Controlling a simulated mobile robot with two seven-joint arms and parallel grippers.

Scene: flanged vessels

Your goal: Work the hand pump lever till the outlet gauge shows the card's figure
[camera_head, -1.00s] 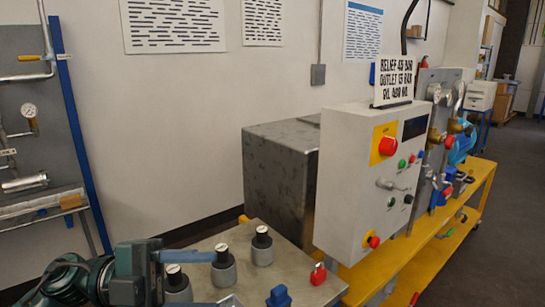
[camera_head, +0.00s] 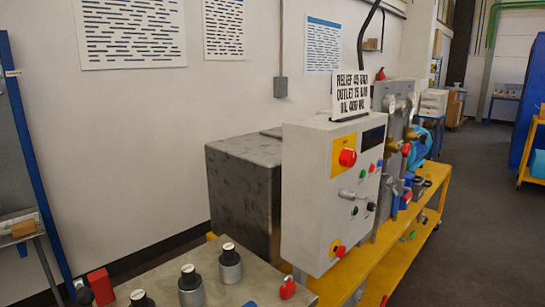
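A white card (camera_head: 352,92) with black lettering stands on top of the grey control box; its lines start with relief, outlet and oil, and the outlet line seems to read 15 bar. Round gauges (camera_head: 390,103) show edge-on on the grey panel behind the box, too small and oblique to read. A dark curved rod (camera_head: 366,30) rises behind the card; I cannot tell whether it is the hand pump lever. Neither gripper shows. A dark rounded part beside a red block (camera_head: 101,286) at the lower left cannot be identified.
The control box (camera_head: 320,190) has red knobs and coloured buttons. It stands by a yellow bench (camera_head: 385,265) carrying valves and fittings. A dark metal tank (camera_head: 240,190) is behind. A near table (camera_head: 215,293) holds several capped cylinders and a red padlock (camera_head: 287,288). Floor at right is clear.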

